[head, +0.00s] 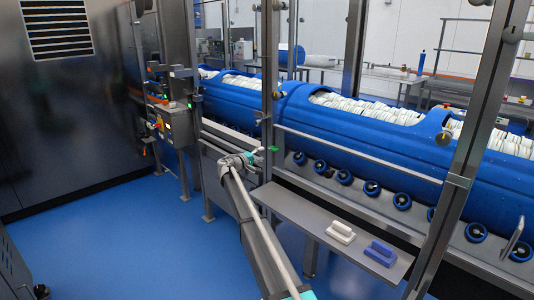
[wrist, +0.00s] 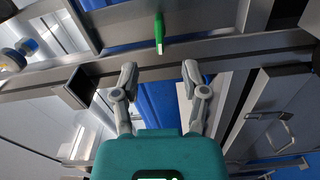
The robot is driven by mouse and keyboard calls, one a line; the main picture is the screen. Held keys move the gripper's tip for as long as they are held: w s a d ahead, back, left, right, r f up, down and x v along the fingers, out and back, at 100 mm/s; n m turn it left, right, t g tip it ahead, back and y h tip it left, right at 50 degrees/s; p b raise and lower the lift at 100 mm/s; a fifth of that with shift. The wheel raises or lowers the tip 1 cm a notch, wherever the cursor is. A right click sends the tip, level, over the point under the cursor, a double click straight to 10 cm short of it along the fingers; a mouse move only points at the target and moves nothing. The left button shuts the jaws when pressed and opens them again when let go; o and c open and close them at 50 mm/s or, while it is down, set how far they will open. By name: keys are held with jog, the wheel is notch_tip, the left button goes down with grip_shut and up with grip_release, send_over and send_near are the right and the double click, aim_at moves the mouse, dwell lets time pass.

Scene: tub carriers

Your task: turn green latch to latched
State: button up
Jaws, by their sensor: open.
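The green latch (wrist: 159,33) is a short bar on a grey metal frame member, at the top middle of the wrist view. It points roughly along the line of my gripper. In the head view a small green piece, seemingly the same latch (head: 274,149), sits on the upright post just right of my gripper (head: 260,156). In the wrist view my gripper (wrist: 159,74) is open and empty. Its two fingers are spread either side of the latch's line, with the latch beyond the tips and apart from them. Whether it is latched I cannot tell.
Steel posts (head: 267,70) and a rail (head: 360,155) frame the blue tub carriers (head: 365,128) filled with white items. A shelf (head: 330,228) below holds a white brush (head: 341,232) and a blue brush (head: 381,252). Blue floor (head: 140,240) is open at left.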

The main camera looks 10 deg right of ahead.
jog(key=shift+v, duration=1.8)
